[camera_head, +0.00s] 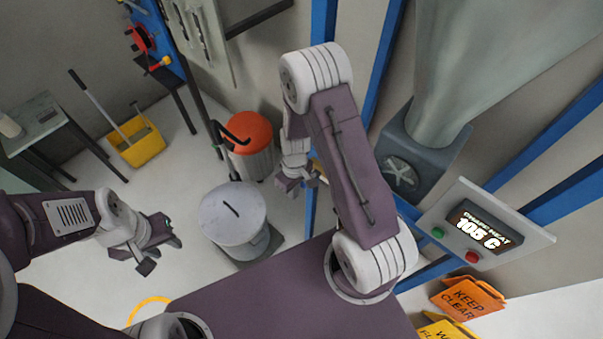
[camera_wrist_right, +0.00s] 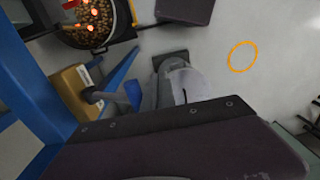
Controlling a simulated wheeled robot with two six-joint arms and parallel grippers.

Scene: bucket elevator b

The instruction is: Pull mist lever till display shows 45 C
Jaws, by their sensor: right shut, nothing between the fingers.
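The display panel (camera_head: 485,226) at the right of the head view reads 105 C, with a green and a red button below the digits. I cannot surely pick out the mist lever. A tan box (camera_wrist_right: 72,88) with a grey stub and a small blue piece (camera_wrist_right: 133,93) shows in the right wrist view; the blue piece may be a handle. In the head view my right gripper (camera_head: 297,183) hangs beside the blue frame, shut and empty. Its fingertips are not clear in the wrist view. My left gripper (camera_head: 160,257) is open and empty at the lower left.
A pale lidded drum (camera_head: 233,212) stands left of my right gripper, with an orange-topped bin (camera_head: 249,134) behind it. Blue frame posts (camera_head: 322,35) and a grey duct (camera_head: 440,70) stand close to my right arm. Orange signs (camera_head: 468,297) lie at lower right.

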